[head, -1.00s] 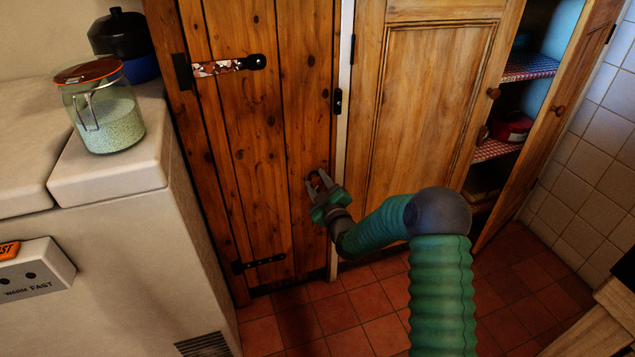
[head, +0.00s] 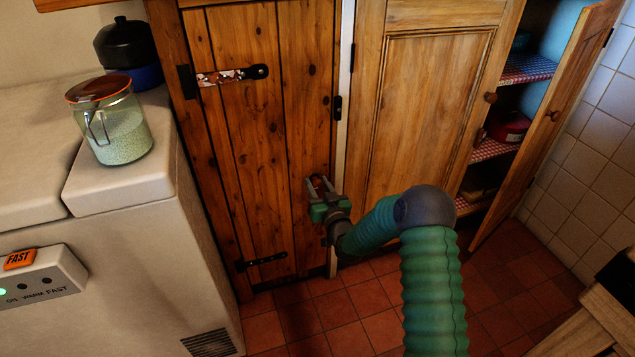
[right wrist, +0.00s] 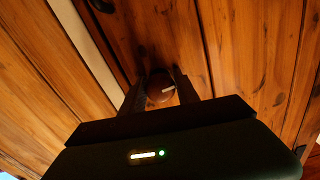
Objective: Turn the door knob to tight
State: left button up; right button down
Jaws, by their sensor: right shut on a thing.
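The door knob (head: 318,181) is a small round reddish-brown knob on the narrow plank door (head: 257,140). The fingers hide the knob's sides. My left gripper is not in view.
A glass jar (head: 112,122) stands on the white appliance (head: 120,185) at the left, near a black pot (head: 125,44). A wider cupboard door (head: 425,100) is right of the plank door. An open door (head: 550,120) shows shelves at the right. Red floor tiles (head: 350,315) are clear.

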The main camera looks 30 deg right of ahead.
jog(key=m+p, duration=0.2)
jog(key=m, duration=0.3)
jog(key=shift+m, duration=0.3)
jog(key=m+p, duration=0.1)
jog(key=m, duration=0.3)
jog(key=shift+s+p, duration=0.1)
jog(key=shift+p, duration=0.25)
jog(key=m+p, duration=0.1)
jog(key=m, duration=0.4)
jog(key=shift+m+p, duration=0.4)
jog(key=shift+m, duration=1.6)
jog(key=shift+f, duration=0.1)
jog(key=c, duration=1.3)
grip_release()
jog(key=shift+c, duration=0.2)
jog(key=o, duration=0.4)
jog(key=shift+d, duration=0.15)
jog(key=shift+o, duration=0.2)
